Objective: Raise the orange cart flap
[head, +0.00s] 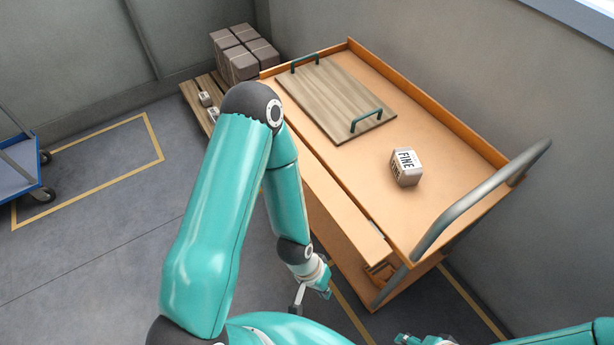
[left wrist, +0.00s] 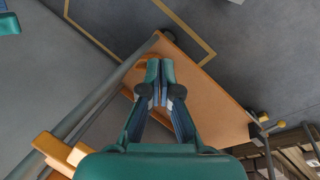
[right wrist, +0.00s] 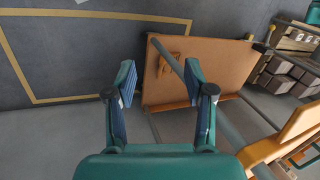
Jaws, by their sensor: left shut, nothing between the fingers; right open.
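The orange cart (head: 440,190) stands right of centre in the head view. Its flap (head: 335,205) is the long orange strip along the left side, parted from the deck by a thin dark gap; its exact angle is hard to tell. My left gripper (head: 325,291) is low beside the near end of the flap, outside the cart. In the left wrist view its fingers (left wrist: 161,72) are shut and empty, in front of an orange panel (left wrist: 215,105). My right gripper (head: 408,340) is at the bottom edge; in the right wrist view it is open and empty (right wrist: 160,75).
A wooden board (head: 330,95) with two dark teal handles and a small labelled block (head: 406,167) rest on the deck. A grey push handle (head: 480,200) rises at the near right end. Brown boxes (head: 240,60) stand behind on a pallet.

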